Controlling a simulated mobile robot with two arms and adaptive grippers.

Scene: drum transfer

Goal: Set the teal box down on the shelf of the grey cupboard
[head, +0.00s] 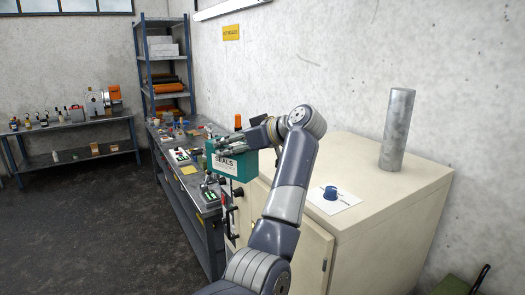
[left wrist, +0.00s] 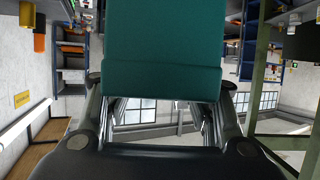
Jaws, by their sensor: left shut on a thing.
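The teal box (head: 232,166), with a white label reading SEALS, is in my left gripper (head: 243,145). In the head view it hangs in front of the long workbench, to the left of the cupboard. The left wrist view shows the teal box (left wrist: 163,45) between the fingers of my left gripper (left wrist: 165,88), which is shut on it. A cream-grey cupboard (head: 390,225) stands at the right, partly behind my left arm. I see its top and front, but cannot see a shelf inside it. My right gripper is not in view.
The long workbench (head: 190,215) is cluttered. A tall shelf rack (head: 163,70) stands at the back. The floor (head: 90,220) at left is clear.

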